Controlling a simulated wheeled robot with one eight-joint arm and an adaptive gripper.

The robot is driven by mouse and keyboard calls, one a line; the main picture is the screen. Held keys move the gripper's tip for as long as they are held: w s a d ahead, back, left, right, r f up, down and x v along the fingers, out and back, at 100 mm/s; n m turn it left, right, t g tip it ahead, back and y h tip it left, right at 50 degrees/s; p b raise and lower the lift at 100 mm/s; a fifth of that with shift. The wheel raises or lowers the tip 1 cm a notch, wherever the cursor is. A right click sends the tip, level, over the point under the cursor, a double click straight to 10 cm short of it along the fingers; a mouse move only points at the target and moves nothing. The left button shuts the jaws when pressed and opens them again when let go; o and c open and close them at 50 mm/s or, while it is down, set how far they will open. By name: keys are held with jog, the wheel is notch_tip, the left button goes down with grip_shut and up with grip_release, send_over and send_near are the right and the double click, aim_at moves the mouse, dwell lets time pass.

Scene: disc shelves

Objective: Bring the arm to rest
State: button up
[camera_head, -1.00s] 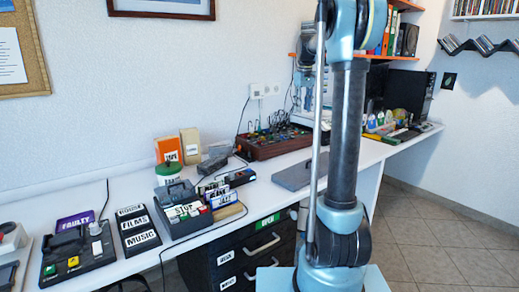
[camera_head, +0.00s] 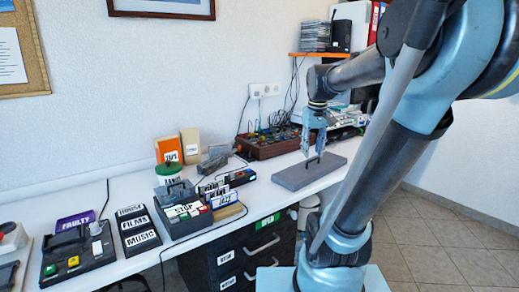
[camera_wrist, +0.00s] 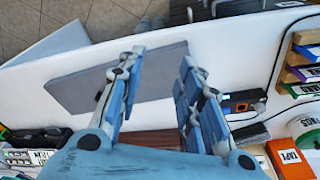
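My arm reaches out over the white desk (camera_head: 262,190), bent at the elbow. My gripper (camera_head: 314,152) hangs pointing down above a flat grey slab (camera_head: 290,178) that has a dark handle on top. In the wrist view the two fingers of my gripper (camera_wrist: 161,62) stand apart with nothing between them. The grey slab also shows in the wrist view (camera_wrist: 75,88), lying behind and beyond the fingers. I cannot tell the exact gap between fingertips and handle.
A brown box with knobs (camera_head: 272,147) stands behind the slab. Black drawers (camera_head: 240,262) are under the desk. The floor at right (camera_head: 450,230) is clear.

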jog(key=s+f+m, duration=0.1)
jog(key=s+f, duration=1.5)
jog(key=shift+f+m+t, duration=0.25)
jog(key=shift+m+t, duration=0.05)
jog(key=shift+m, duration=0.1)
jog(key=shift+s, duration=0.1)
jog(key=shift+w+f, duration=0.2)
jog(key=shift+w, duration=0.25)
dwell(0.8)
